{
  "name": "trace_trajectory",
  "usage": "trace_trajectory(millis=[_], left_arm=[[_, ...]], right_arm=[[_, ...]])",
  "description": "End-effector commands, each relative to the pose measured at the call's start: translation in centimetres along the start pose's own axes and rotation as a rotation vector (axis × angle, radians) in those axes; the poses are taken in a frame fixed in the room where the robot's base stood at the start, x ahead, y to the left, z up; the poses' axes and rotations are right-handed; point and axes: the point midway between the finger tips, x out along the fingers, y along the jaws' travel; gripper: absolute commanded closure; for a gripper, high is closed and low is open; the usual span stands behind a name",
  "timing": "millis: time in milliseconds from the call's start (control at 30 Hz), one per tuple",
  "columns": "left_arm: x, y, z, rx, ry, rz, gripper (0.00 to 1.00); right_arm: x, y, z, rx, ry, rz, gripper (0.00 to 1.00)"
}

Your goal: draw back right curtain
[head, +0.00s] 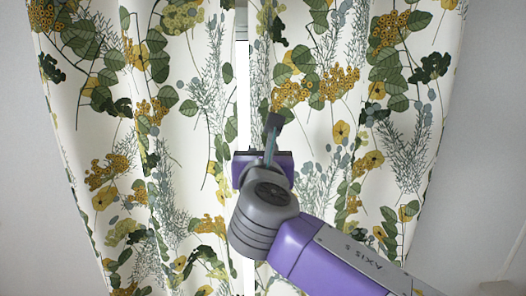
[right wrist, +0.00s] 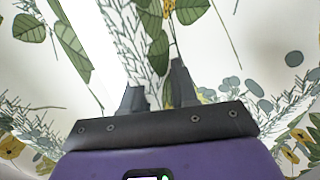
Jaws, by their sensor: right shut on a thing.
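The right curtain (head: 385,100) is cream with green leaves and yellow flowers, and it hangs across the right half of the window. My right gripper (head: 272,128) is at its inner edge, close to the middle gap. In the right wrist view the right curtain (right wrist: 225,45) fills much of the picture, and my right gripper (right wrist: 156,86) is shut on its cloth, with a fold running between the two dark fingers. The exact grip is partly hidden in the head view by the gripper itself. My left gripper is not in view.
The left curtain (head: 150,150), in the same print, hangs across the left half. A narrow bright gap (head: 243,100) separates the two curtains. Plain grey wall (head: 490,130) is bare at the right, and more wall shows at the left.

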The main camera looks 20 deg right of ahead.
Motion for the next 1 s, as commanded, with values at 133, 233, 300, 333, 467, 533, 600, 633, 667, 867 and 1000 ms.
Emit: trace_trajectory(millis=[133, 233, 300, 333, 467, 533, 600, 633, 667, 867, 1000], left_arm=[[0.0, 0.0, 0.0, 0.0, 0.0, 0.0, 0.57], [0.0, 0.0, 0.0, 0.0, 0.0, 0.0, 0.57], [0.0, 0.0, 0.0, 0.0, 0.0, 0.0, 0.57], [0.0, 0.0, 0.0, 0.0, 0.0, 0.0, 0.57], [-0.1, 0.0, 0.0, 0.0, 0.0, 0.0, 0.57], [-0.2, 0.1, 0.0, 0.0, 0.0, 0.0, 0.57], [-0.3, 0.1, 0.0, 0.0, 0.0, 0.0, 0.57], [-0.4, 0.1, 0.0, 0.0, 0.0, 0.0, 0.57], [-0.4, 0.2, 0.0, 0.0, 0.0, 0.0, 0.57], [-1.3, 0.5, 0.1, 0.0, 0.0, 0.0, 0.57], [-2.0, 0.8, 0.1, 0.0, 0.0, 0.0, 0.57]], right_arm=[[-0.1, 0.0, 0.0, 0.001, 0.0, 0.001, 1.0], [-0.1, 0.0, 0.0, 0.001, 0.0, 0.001, 1.0], [-0.1, -0.2, 0.1, 0.001, 0.0, 0.0, 1.0], [-0.1, -0.4, 0.1, 0.002, -0.001, 0.0, 1.0], [-0.1, -1.9, 0.1, 0.003, -0.001, -0.002, 1.0], [-0.1, -3.3, 0.2, 0.004, -0.002, -0.003, 1.0], [-0.1, -5.0, 0.2, 0.003, -0.002, -0.005, 1.0], [-0.1, -5.8, 0.2, 0.004, -0.002, -0.006, 1.0], [-0.1, -6.7, 0.2, 0.004, -0.002, -0.006, 1.0], [-0.1, -12.2, 0.3, 0.004, -0.001, -0.008, 1.0], [-0.1, -15.3, 0.3, 0.004, -0.001, -0.006, 1.0]])
